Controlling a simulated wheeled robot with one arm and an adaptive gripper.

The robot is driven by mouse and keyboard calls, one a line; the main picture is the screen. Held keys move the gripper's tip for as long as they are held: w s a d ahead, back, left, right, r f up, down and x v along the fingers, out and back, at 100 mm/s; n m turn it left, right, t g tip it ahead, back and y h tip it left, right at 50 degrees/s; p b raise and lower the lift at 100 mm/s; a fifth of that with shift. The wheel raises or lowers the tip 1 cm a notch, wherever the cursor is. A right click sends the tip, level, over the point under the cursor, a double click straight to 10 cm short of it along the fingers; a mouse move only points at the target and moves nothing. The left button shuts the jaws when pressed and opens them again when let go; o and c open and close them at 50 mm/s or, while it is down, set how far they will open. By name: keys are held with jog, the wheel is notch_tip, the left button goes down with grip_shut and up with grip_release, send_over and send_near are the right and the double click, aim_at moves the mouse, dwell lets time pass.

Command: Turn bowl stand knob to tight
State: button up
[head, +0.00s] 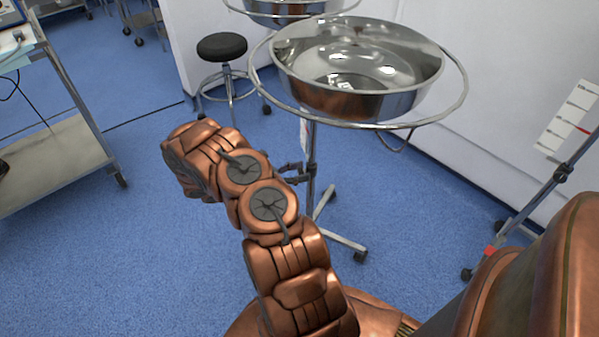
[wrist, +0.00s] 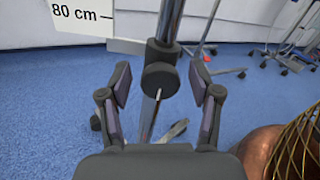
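The bowl stand (head: 310,155) has a shiny metal bowl (head: 355,75) resting in a ring on top of an upright pole. In the wrist view the dark round knob (wrist: 159,82) sits on a collar on the pole (wrist: 170,20). A pale mark shows at the knob's lower edge. My gripper (wrist: 160,83) is open, with one finger on each side of the knob and a visible gap on both sides. Whether the knob is fully between the fingertips or just beyond them I cannot tell. In the head view my arm mostly hides the gripper, and the knob cannot be made out.
A white height label (wrist: 85,18) reading "80 cm" is beside the pole. A black stool (head: 222,47) and a second bowl (head: 287,10) stand behind. A metal cart (head: 60,165) is at the left, another pole stand (head: 562,175) at the right. Blue floor is open between them.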

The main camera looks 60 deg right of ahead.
jog(key=c, duration=1.1)
jog(key=shift+f+m+b, duration=0.15)
jog(key=shift+m+b, duration=0.5)
jog(key=shift+m, duration=0.85)
jog(key=o, duration=1.2)
jog(key=shift+c, duration=0.2)
jog(key=shift+w, duration=0.1)
jog(key=v, duration=1.2)
